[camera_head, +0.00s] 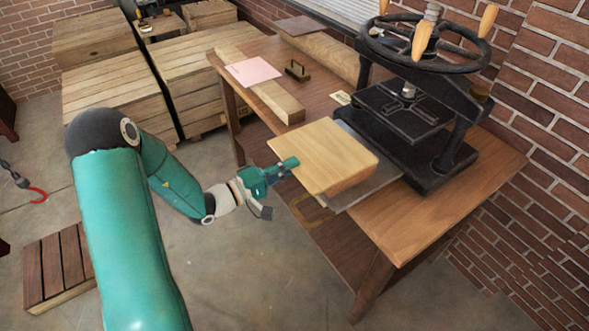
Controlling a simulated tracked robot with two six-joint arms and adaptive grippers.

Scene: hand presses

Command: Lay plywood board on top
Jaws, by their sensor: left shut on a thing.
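A light plywood board (322,152) is in front of the black hand press, near the front edge of the wooden table. My left gripper (286,168) is shut on the board's left edge. A grey plate (385,178) shows beneath and beyond the board, reaching to the press. I cannot tell whether the board touches the plate or hangs a little above it. The black press (410,105) has a large handwheel (425,42) with wooden handles on top. My right gripper is not in view.
A pink sheet (253,71) lies on a long wooden beam (270,95) at the table's left, beside a dark handled block (297,70). Wooden crates (100,85) stand behind. The table's front right (420,225) is clear. Brick walls close off the back and right.

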